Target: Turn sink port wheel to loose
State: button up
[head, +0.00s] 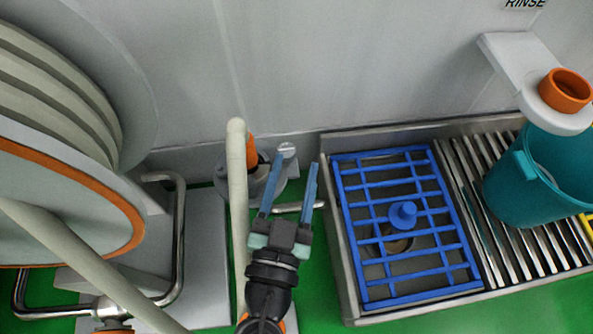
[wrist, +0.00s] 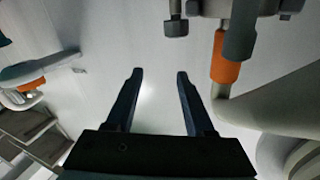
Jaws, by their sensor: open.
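My gripper (head: 297,160) is open and empty, with its two blue fingers pointing toward the back wall. The wrist view also shows the gripper (wrist: 160,72) with nothing between its fingers. A small round grey knob (head: 287,150), possibly the sink port wheel, is beside a grey round port fitting (head: 268,185), close to the fingertips. I cannot tell its setting. In the wrist view a small dark knob (wrist: 176,28) hangs from a fitting beyond the fingertips, slightly right of centre; it may be the same wheel. No contact shows.
A pale hose (head: 237,190) with an orange sleeve (head: 252,150) runs left of my gripper. A blue grate (head: 362,237) lies in the steel sink (head: 340,255) on the right. A teal bucket (head: 530,185) stands on slats. A large hose reel (head: 140,110) is left.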

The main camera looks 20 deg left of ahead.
aim_at(285, 160)
jog(key=f+n, duration=0.1)
jog(key=a+f+y+b, duration=0.1)
jog(key=f, duration=0.1)
jog(key=s+f+n+b, duration=0.1)
jog(key=shift+a+f+n, duration=0.25)
jog(key=shift+f+n, duration=0.05)
jog(key=shift+f, duration=0.1)
jog(key=shift+a, duration=0.25)
jog(key=w+p, duration=0.1)
jog(key=w, duration=0.1)
jog(key=w+p, duration=0.1)
jog(key=w+a, duration=0.1)
jog(key=w, duration=0.1)
jog(key=shift+w+r+p, duration=0.15)
jog(key=shift+w+p, duration=0.15)
jog(key=shift+p, duration=0.1)
jog(key=shift+w+f, duration=0.2)
jog(key=shift+w, duration=0.7)
jog(key=shift+y, duration=0.3)
grip_shut()
